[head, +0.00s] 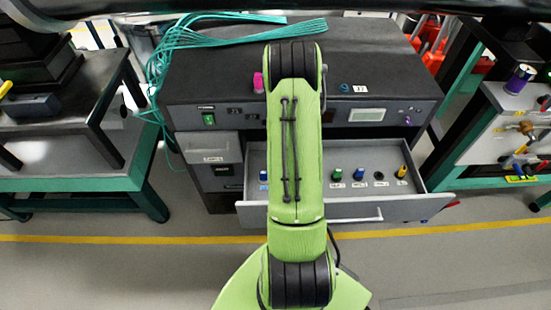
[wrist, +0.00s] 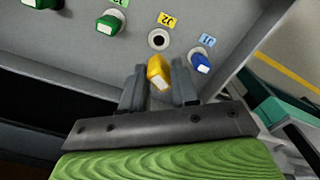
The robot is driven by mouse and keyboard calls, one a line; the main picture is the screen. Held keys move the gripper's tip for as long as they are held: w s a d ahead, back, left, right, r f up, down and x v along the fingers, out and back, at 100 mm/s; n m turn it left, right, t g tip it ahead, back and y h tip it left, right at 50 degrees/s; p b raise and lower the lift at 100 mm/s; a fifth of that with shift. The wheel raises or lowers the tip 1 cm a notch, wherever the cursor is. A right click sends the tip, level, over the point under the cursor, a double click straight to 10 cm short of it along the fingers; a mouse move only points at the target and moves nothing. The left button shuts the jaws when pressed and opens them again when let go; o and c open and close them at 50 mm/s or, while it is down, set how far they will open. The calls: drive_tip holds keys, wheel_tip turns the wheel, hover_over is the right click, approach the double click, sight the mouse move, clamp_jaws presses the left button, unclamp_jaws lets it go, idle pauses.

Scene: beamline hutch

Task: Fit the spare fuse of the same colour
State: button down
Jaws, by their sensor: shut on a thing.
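My gripper (wrist: 159,75) is shut on a yellow fuse (wrist: 157,72) in the wrist view. The fuse is just short of an empty round socket (wrist: 158,40) beside a yellow J2 label (wrist: 166,19), with a visible gap between. A blue fuse (wrist: 200,63) sits by the J1 label (wrist: 207,41). A green fuse (wrist: 107,24) sits on the other side. In the head view my arm hides the gripper. The open drawer (head: 300,211) there holds a blue fuse (head: 263,175), a green fuse (head: 336,172), another blue one (head: 360,173), a dark empty socket (head: 379,175) and a yellow fuse (head: 401,171).
The dark cabinet (head: 200,90) carries teal cables (head: 180,45), a pink object (head: 258,82) and a blue ring (head: 344,87). A bench (head: 70,150) stands left and a tool rack (head: 500,130) right. The floor in front is clear.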

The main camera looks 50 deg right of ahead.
drive_tip(key=shift+s+d+f+b, duration=0.15)
drive_tip(key=shift+f+b, duration=0.15)
drive_tip(key=shift+f, duration=0.15)
drive_tip(key=shift+f+b, duration=2)
drive_tip(key=shift+f, duration=0.95)
drive_tip(key=shift+f+b, duration=0.45)
drive_tip(key=shift+f, duration=0.1)
drive_tip(key=c, duration=0.8)
unclamp_jaws()
wheel_tip(320, 180, up, 16)
drive_tip(key=p, duration=0.5)
drive_tip(key=shift+f, duration=0.1)
